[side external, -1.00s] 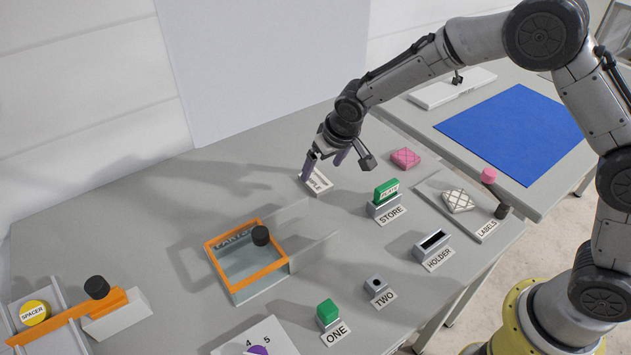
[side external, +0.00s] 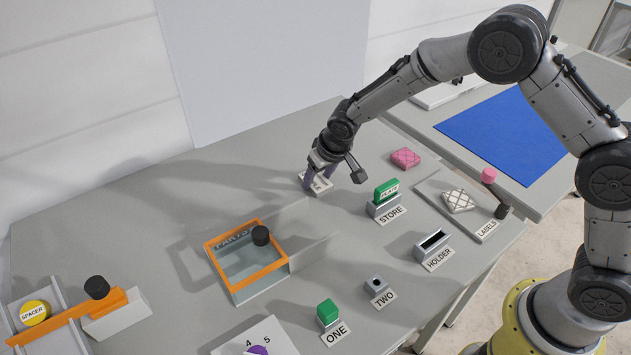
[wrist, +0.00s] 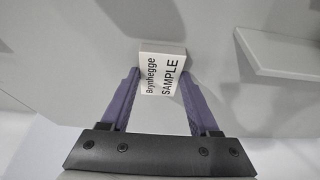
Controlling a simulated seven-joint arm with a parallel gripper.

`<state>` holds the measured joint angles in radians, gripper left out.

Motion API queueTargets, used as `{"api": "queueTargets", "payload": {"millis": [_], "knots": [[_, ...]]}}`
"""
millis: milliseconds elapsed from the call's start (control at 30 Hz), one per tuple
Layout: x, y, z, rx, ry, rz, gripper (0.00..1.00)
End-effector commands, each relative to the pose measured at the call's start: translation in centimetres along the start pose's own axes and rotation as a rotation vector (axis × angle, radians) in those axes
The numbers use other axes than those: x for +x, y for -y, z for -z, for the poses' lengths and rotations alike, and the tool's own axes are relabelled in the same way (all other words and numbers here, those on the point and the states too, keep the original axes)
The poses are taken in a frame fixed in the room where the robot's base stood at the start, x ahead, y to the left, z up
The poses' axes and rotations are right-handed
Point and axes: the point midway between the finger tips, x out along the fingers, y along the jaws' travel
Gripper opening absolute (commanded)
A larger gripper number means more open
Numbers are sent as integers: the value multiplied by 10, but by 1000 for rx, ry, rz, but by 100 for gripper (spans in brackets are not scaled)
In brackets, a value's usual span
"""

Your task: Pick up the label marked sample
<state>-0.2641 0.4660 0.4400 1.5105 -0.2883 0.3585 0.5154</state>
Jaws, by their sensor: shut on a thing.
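The sample label (wrist: 163,72) is a small white block with the printed words "Brynhegge SAMPLE". In the wrist view it sits between the tips of my two purple fingers. In the side external view the label (side external: 318,187) rests on the grey table near its back edge, partly hidden by the fingers. My gripper (side external: 319,183) points down at it. In the wrist view my gripper (wrist: 162,75) is shut on the label, one finger on each side. I cannot see clear space under the label.
A clear bin with an orange rim (side external: 213,266) stands in front. The green plate in the STORE stand (side external: 384,208) and a pink quilted patch (side external: 405,158) are to the right. The LABELS tray (side external: 432,191) is farther right.

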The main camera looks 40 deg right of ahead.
Motion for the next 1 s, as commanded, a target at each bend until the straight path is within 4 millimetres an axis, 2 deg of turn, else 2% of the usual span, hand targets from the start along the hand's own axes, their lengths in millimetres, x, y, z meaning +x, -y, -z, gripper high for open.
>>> {"api": "queueTargets", "payload": {"millis": [33,133,433,633,733,867,1000], "knots": [[0,0,0,0,0,0,26],[0,0,0,0,0,0,8],[-2,0,1,0,-2,0,8],[-17,0,8,1,-3,1,8],[-32,0,15,1,-6,2,8],[-63,-5,3,1,-5,2,8],[-105,-11,-9,1,-7,2,8]]}}
